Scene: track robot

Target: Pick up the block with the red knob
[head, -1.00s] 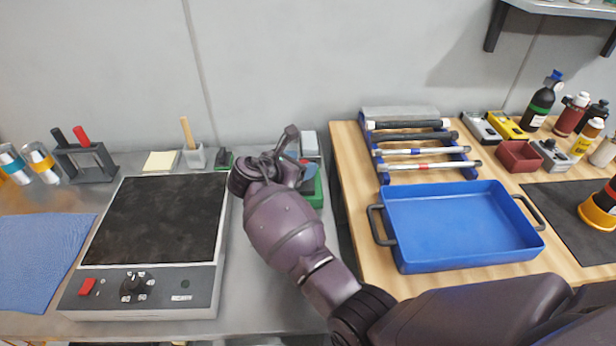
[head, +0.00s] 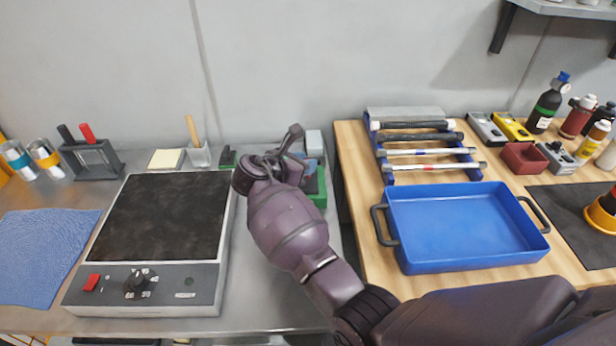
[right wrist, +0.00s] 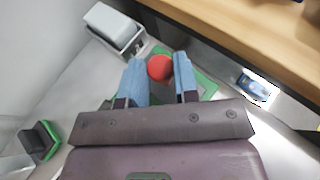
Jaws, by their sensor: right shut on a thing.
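The red knob (right wrist: 159,67) shows in the right wrist view between the two blue fingers of my right gripper (right wrist: 160,78). The gripper is shut on the block with the red knob, with a finger on either side of the knob. The block's body under the knob is mostly hidden by the fingers. A green piece (right wrist: 207,84) shows around and below the fingers; it also shows in the head view (head: 319,196). In the head view my right gripper (head: 308,168) is largely hidden behind my wrist. My left gripper is not in view.
A grey box (right wrist: 113,26) stands close beyond the fingers. A black-and-green block (right wrist: 40,141) lies to the left. A hot plate (head: 150,240) stands left of my arm. The wooden table (head: 362,190) with a blue tray (head: 460,230) is to the right, across a gap.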

